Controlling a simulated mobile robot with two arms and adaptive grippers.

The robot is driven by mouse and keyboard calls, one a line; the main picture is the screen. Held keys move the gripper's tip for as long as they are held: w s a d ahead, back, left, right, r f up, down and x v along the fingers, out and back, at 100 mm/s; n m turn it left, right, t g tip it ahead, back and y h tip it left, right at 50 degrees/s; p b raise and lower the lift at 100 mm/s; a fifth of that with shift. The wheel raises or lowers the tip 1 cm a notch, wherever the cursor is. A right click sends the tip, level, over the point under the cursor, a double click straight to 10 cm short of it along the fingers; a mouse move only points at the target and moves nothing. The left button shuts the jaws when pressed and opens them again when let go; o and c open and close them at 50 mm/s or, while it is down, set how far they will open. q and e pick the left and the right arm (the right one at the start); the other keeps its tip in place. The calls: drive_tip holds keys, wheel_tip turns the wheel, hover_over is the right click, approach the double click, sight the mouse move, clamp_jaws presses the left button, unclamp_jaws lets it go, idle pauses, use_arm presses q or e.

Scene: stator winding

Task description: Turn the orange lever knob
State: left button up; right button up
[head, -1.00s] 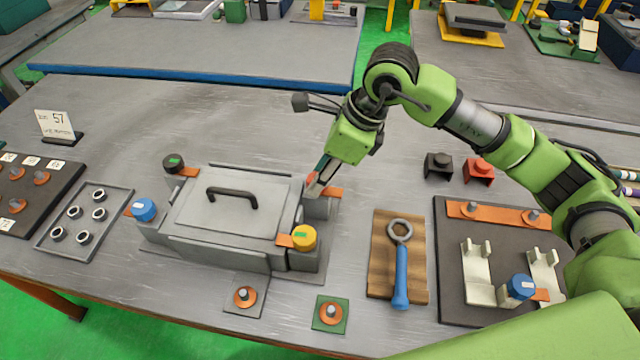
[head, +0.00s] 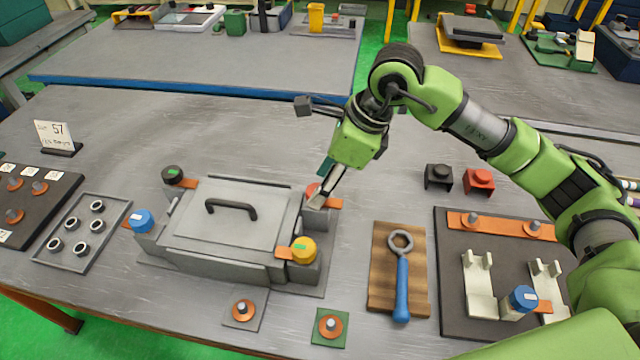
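A grey box (head: 270,223) with a black handle has a coloured knob with an orange lever at each corner. The far-right knob (head: 313,189) is orange-red and mostly hidden by my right gripper (head: 319,196). Its orange lever (head: 334,203) points right. My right gripper reaches down over this knob with its fingertips at or beside it; contact and finger gap are unclear. The other knobs are black (head: 172,174), blue (head: 142,218) and yellow (head: 303,248). My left gripper is not in view.
A tray of rings (head: 83,236) lies left of the box. A wrench on a wooden board (head: 385,295) and a dark fixture plate (head: 455,300) are on the right. Black (head: 438,178) and red (head: 479,181) blocks stand behind them.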

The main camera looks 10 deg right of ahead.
drive_tip(key=v, duration=1)
drive_tip(key=shift+r, duration=0.2)
drive_tip(key=shift+s+d, duration=0.15)
